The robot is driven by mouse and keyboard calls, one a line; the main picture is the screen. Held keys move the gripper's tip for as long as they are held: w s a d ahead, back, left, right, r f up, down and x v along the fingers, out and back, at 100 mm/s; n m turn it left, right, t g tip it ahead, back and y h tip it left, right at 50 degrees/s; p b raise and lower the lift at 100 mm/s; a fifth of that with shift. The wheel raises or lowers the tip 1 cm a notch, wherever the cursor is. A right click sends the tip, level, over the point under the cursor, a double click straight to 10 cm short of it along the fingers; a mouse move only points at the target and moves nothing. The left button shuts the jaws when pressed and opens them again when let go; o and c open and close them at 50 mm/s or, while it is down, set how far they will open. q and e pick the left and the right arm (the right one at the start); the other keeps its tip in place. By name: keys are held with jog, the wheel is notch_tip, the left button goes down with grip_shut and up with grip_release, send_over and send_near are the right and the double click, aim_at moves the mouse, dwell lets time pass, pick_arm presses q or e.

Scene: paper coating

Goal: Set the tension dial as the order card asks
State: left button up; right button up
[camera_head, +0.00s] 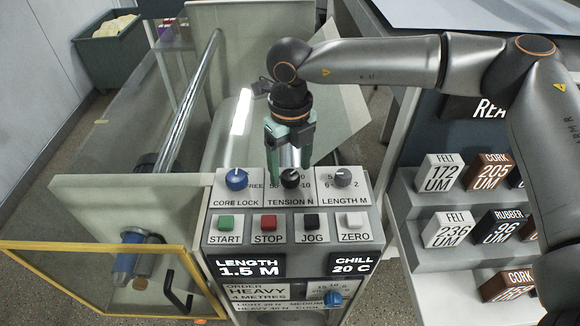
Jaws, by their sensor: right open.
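The tension dial (290,179) is a small black knob labelled TENSION N, in the middle of the top row on the grey control panel. My right gripper (287,165) points down over it, open, with its green-grey fingers close around or just behind the knob. I cannot tell whether they touch it. The fingers partly hide the dial's scale and its pointer setting is not clear. The order card (262,295) on the panel front reads HEAVY, 4 METRES; smaller lines below list LIGHT, MEDIUM and HEAVY values, hard to read. My left gripper is not in view.
START, STOP, JOG and ZERO buttons sit below. A blue dial (333,299) is lower on the front. A yellow-framed guard (100,250) stands left; labelled blocks (449,230) sit on shelves right.

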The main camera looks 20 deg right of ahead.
jog(key=shift+f, duration=0.95)
grip_shut()
